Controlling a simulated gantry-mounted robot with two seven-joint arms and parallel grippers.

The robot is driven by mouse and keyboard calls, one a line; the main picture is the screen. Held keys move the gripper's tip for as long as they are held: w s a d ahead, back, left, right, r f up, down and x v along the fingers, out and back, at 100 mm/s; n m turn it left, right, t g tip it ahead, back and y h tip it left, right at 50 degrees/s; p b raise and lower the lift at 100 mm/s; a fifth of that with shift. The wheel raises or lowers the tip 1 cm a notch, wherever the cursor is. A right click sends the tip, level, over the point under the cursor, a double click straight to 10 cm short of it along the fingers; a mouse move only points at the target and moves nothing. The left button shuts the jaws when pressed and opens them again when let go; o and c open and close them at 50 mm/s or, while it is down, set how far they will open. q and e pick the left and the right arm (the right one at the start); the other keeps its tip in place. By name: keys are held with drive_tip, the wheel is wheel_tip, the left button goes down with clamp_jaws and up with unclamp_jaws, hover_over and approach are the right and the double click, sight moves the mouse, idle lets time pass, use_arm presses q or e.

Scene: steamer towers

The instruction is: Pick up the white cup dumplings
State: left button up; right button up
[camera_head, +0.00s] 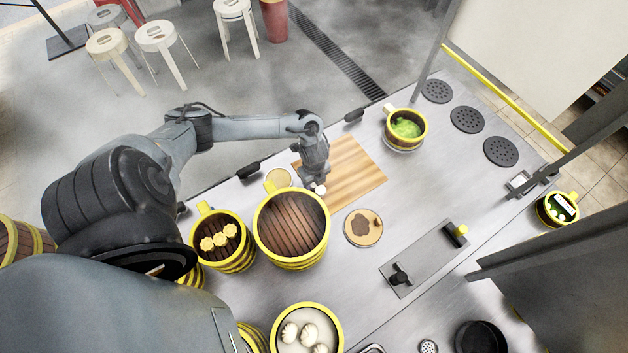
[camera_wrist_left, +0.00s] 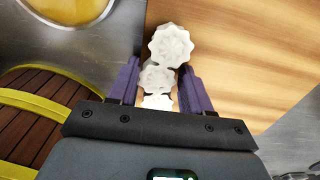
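Several white, fluted cup dumplings (camera_wrist_left: 170,45) form a short row between the fingers of my left gripper (camera_wrist_left: 159,68) in the left wrist view. The fingers stand on both sides of the middle dumpling, with little or no gap; contact is not clear. The lowest dumpling is partly hidden by the gripper body. In the head view, my left gripper (camera_head: 316,178) points down by the left edge of the wooden board (camera_head: 357,172), and a white dumpling (camera_head: 320,189) shows at its tip. My right gripper is not in view.
A large steamer with a slatted wooden base (camera_head: 291,225) stands just below the gripper. A smaller steamer (camera_head: 234,258) beside it holds yellow dumplings (camera_head: 220,236). Another steamer (camera_head: 338,320) holds white buns. The board's right part is clear.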

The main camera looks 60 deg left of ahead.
use_arm(q)
clamp_jaws()
drive_tip(key=shift+r, duration=0.15)
idle(0.4)
drive_tip(key=shift+r, duration=0.55)
wheel_tip(320, 180, up, 3)
drive_tip(key=shift+w+f, duration=0.1)
drive_tip(key=shift+f, duration=0.05)
drive_tip(key=w+d+r+p, duration=0.3)
drive_tip(key=w+d+r, duration=0.3)
drive_tip(key=d, duration=0.3)
drive_tip(key=shift+d+r+p, duration=0.35)
drive_tip(key=shift+r, duration=0.1)
drive_tip(key=shift+w, duration=0.1)
